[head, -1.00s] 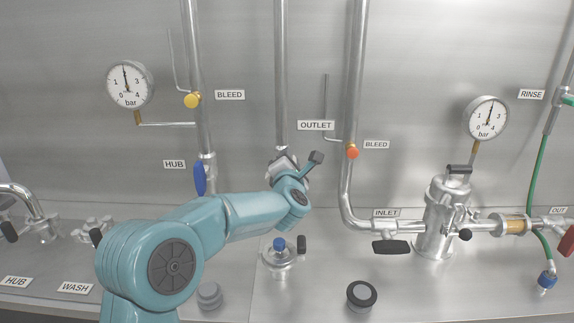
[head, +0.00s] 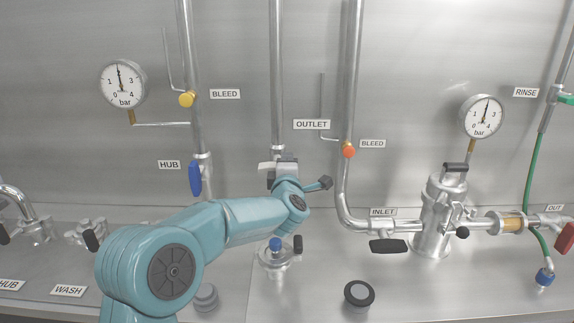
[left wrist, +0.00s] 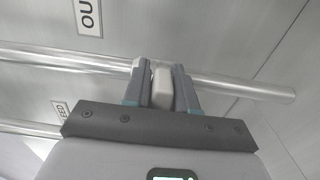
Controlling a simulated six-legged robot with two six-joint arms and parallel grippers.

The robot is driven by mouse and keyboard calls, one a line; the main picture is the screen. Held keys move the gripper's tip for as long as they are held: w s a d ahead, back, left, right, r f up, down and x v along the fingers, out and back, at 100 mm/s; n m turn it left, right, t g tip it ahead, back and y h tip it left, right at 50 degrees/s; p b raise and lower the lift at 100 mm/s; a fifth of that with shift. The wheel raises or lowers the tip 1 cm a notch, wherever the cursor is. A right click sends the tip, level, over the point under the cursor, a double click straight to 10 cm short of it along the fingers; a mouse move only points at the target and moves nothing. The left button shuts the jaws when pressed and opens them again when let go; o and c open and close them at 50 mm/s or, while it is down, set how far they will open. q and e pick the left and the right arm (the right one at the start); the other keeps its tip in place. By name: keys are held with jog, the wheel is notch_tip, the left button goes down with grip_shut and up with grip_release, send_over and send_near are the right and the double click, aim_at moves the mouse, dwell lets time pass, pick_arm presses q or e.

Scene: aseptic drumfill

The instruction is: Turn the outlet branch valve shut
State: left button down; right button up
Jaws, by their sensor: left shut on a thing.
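The outlet branch valve sits on the vertical pipe (head: 277,100) left of the OUTLET label (head: 312,124), mostly hidden behind my wrist. My left gripper (head: 280,162) is at this valve, at the pipe's lower end. A pale grey handle piece (head: 265,167) shows beside the fingers and looks roughly level, across the pipe. In the left wrist view the two fingers (left wrist: 162,72) are shut on the pale handle (left wrist: 162,90), with the steel pipe (left wrist: 235,86) running behind it. The valve's exact angle is hard to tell. My right gripper is not in view.
A blue HUB handle (head: 195,180) hangs to the left. An orange bleed knob (head: 348,150) and a black inlet handle (head: 388,246) are to the right. A blue-topped fitting (head: 275,250) stands below my wrist. A round black-topped piece (head: 359,293) stands on the bench.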

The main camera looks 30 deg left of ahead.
pick_arm(q)
jog(key=shift+d+f, duration=0.1)
dwell(0.3)
jog(key=c, duration=1)
grip_release()
jog(key=shift+s, duration=0.2)
jog(key=b+v, duration=0.3)
jog(key=v, duration=1.3)
